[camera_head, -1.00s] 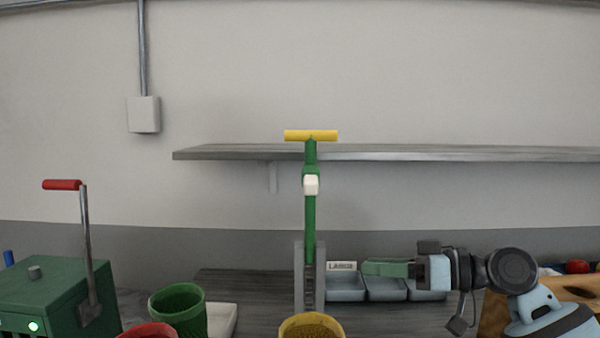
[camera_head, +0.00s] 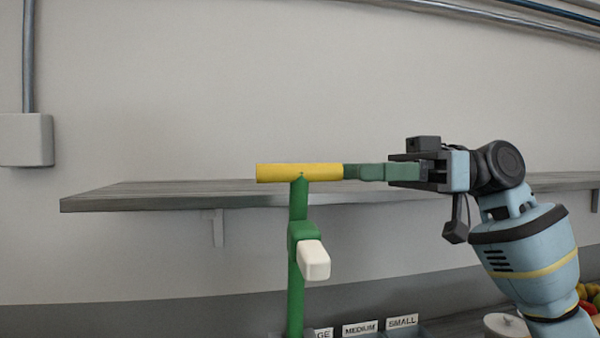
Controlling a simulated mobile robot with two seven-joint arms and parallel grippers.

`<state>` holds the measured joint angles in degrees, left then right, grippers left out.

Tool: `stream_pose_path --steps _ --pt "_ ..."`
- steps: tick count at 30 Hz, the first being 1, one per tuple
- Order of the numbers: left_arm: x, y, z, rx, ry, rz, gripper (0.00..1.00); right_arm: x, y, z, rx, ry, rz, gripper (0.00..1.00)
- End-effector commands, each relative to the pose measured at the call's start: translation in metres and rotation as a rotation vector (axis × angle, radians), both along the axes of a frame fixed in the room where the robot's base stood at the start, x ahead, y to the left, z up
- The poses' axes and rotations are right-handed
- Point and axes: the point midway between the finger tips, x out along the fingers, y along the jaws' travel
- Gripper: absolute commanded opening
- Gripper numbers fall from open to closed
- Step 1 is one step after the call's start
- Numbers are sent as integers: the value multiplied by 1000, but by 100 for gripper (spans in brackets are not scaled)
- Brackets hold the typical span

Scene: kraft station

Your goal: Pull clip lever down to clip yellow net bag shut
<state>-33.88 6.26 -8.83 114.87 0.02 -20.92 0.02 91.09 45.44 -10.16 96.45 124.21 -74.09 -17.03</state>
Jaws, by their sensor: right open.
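The clip lever is a green upright post (camera_head: 297,265) with a yellow crossbar handle (camera_head: 285,173) on top. A white block (camera_head: 313,260) sits on a green collar partway up the post. The handle is up, level with the wall shelf in the picture. My right gripper (camera_head: 354,172) is open, with its green fingers pointing left at the handle's right end. The fingertips overlap or meet that end in the picture; I cannot tell whether they touch it. The yellow net bag and the foot of the post are out of view. My left gripper is not in view.
A grey shelf (camera_head: 130,196) runs along the wall behind the lever. Bins with size labels (camera_head: 360,328) show at the bottom edge, with colourful fruit-like items (camera_head: 590,298) at the lower right. The space left of the post is clear.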

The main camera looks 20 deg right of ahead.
Motion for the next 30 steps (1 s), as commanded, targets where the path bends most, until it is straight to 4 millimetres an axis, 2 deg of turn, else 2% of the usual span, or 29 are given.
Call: stream_pose_path --steps 6,12,18,30 --pt "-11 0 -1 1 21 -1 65 3 19 1 -1 0 2 42" --pt "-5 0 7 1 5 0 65 9 49 2 1 -1 1 42" --pt "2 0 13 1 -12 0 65 14 70 1 1 1 0 42" --pt "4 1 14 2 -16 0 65 16 76 -1 1 2 -2 41"
